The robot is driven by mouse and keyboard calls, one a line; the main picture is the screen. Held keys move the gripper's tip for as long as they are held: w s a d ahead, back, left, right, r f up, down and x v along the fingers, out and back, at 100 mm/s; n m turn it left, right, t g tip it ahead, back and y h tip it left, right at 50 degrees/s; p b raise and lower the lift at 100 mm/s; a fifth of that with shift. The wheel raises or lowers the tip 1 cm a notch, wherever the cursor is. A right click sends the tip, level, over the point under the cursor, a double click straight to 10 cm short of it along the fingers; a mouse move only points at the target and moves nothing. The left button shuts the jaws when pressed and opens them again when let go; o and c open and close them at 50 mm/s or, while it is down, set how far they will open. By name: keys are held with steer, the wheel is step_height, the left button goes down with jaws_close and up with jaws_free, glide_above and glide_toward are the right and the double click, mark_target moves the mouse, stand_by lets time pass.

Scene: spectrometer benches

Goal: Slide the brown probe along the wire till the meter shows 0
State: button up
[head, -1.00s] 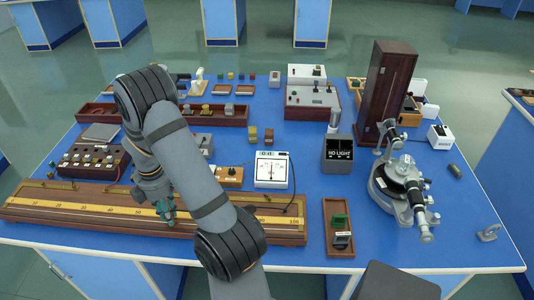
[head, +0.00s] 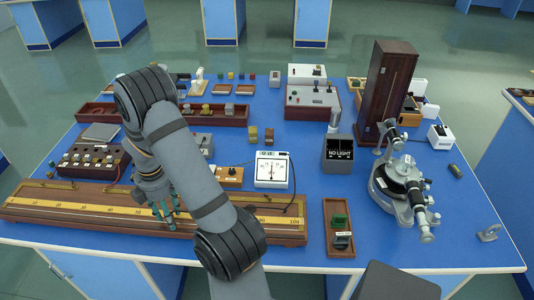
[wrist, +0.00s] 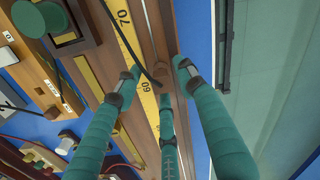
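The long wooden wire board (head: 60,209) with its yellow scale lies along the front left of the bench. A black lead runs to that piece. I see no clear contact on it; the fingers look open. The white meter (head: 271,170) stands behind the board; its reading is too small to tell.
A box with several knobs (head: 88,165) stands behind the board's left part. A small wooden key block (head: 229,177) is left of the meter. A wooden tray (head: 338,248) is right of the board.

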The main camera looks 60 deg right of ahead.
steer(key=shift+w, duration=0.1)
steer(key=shift+r, duration=0.3)
step_height(320, 180, up, 12)
steer(key=shift+f, duration=0.25)
step_height(320, 180, down, 12)
steer(key=shift+r, duration=0.15)
stand_by(0.6)
